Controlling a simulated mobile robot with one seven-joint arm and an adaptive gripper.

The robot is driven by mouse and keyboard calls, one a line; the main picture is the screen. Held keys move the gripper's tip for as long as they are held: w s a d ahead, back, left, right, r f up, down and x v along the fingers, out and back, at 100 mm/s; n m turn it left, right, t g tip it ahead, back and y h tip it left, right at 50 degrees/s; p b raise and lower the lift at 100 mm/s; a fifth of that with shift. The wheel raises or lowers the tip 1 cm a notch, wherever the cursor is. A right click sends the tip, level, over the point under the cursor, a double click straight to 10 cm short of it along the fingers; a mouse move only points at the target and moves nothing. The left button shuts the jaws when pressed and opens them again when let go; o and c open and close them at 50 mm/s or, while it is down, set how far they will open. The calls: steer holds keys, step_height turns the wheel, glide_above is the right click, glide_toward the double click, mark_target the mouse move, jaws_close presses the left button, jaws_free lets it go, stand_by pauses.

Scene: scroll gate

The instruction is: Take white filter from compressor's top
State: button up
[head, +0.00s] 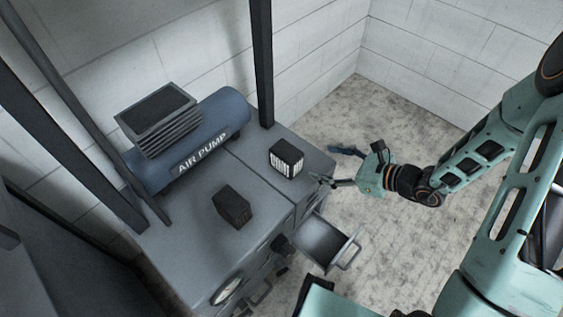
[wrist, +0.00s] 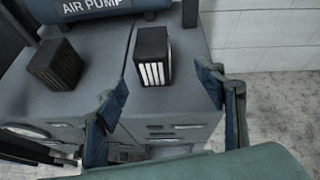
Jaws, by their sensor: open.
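The white filter (head: 286,158) is a small dark block with white slats on its front. It stands on the grey compressor top (head: 190,235), near the right edge. In the wrist view the filter (wrist: 152,57) stands ahead of my gripper, between the lines of the two fingers. My gripper (head: 322,180) is open and empty, just right of the filter in the head view and apart from it. In the wrist view the blue fingertips of my gripper (wrist: 160,90) are spread wide, with the cabinet's top edge and front between them.
A dark filter block (head: 232,207) stands left of the white one. The blue AIR PUMP tank (head: 205,140) lies behind. An open drawer (head: 328,243) juts from the front below my gripper. A dark post (head: 262,65) rises at the back. Floor at right is mostly clear.

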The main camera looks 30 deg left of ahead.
mark_target(282, 147)
steer(key=a, duration=0.1)
steer(key=a+f+m, duration=0.1)
steer(key=s+a+m+t+y, duration=0.1)
steer(key=shift+s+a+f+b, duration=0.1)
steer(key=shift+a+f+b, duration=0.1)
steer(key=shift+f+b, duration=0.15)
steer(key=shift+m, duration=0.3)
steer(key=b+x, duration=0.2)
steer(key=x, duration=0.8)
steer(key=shift+a+f, duration=0.15)
steer(key=shift+a, duration=0.05)
steer(key=c, duration=1.3)
steer(key=shift+c, duration=0.2)
steer(key=shift+r, duration=0.4)
step_height(282, 147, up, 2)
steer(key=shift+r+p, duration=0.1)
steer(key=shift+p, duration=0.5)
steer(key=s+r, duration=0.1)
steer(key=s+d+r+p, duration=0.1)
steer(key=r, duration=0.1)
steer(key=s+d+r, duration=0.1)
steer(key=r, duration=0.1)
steer(key=shift+s+r+p, duration=0.15)
steer(key=shift+p, duration=0.15)
steer(key=s+d+r+p, duration=0.5)
steer(key=s+p, duration=0.2)
steer(key=s, duration=0.1)
steer(key=shift+s+p, duration=0.25)
steer(key=shift+p, duration=0.1)
